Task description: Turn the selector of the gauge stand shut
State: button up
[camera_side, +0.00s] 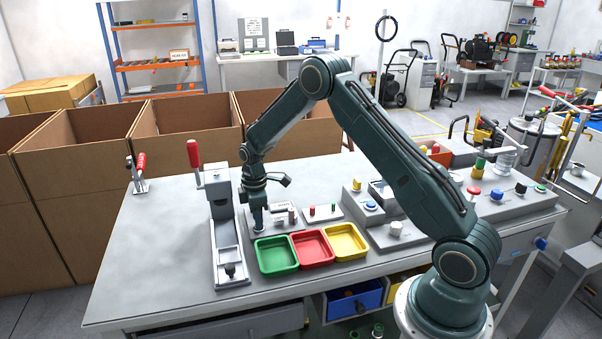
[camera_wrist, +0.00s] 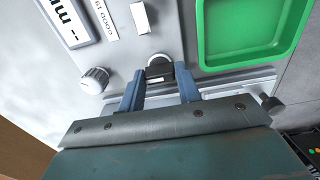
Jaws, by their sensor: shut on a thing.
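The gauge stand (camera_wrist: 118,62) is a grey panel with a display marked "mm" and a label reading "GOOD". My gripper (camera_wrist: 160,82) points down at it, its two blue fingers shut on a small dark piece with a pale round rim, which looks like the selector (camera_wrist: 158,68). The fingers hide part of it, and I cannot read its angle. In the side view my gripper (camera_side: 259,227) is low over the stand (camera_side: 283,224), just behind the green tray.
A white ridged knob (camera_wrist: 95,80) is left of my fingers, and a white switch (camera_wrist: 140,18) lies beyond. The green tray (camera_side: 277,255), red tray (camera_side: 313,248) and yellow tray (camera_side: 345,241) stand in front. A clamp fixture (camera_side: 227,240) with a red handle stands left.

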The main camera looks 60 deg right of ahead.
jog(key=shift+m, duration=0.5)
jog(key=m, duration=1.1)
dwell(0.6)
jog(key=o, duration=1)
jog(key=shift+c, duration=0.2)
jog(key=shift+r, duration=0.15)
notch_tip(320, 180, up, 14)
jog(key=shift+f, duration=0.2)
